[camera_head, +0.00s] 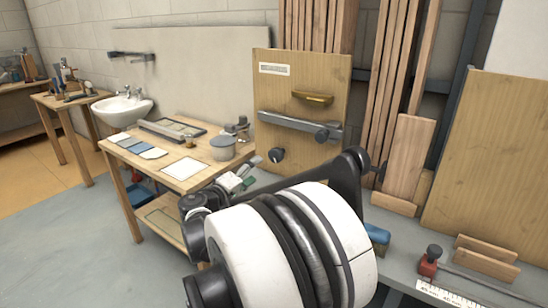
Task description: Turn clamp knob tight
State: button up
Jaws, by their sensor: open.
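A red clamp (427,268) with a dark knob (434,250) on top sits on the grey bench at the lower right, beside a thin metal bar. On the upright wooden panel (300,70), a grey rail carries another dark knob (322,135), and a round dark knob (276,155) is below it. I cannot tell which knob is the task's. My gripper (277,178) shows only in part, its dark parts spread apart behind my large white and black wrist. It is open, apart from the red clamp. Its fingertips are mostly hidden.
A wooden table (160,175) with a grey pot (222,147) and sheets stands left of the panel. A sink (122,108) is behind it. Wooden blocks (486,258) and a ruler (460,294) lie near the clamp. Floor is clear at left.

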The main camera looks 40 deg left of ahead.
aim_at(273, 157)
jog(key=w+n+b, duration=0.1)
jog(key=w+n, duration=0.2)
jog(key=w, duration=0.1)
jog(key=w+n, duration=0.3)
jog(key=w, duration=0.1)
jog(key=w+a+n+b, duration=0.1)
jog(key=w+n, duration=0.3)
jog(key=w, duration=0.1)
jog(key=shift+a+b, duration=0.1)
jog(key=shift+b, duration=0.2)
dwell(0.3)
jog(key=c, duration=1.2)
jog(key=shift+c, duration=0.2)
jog(key=shift+m, duration=0.4)
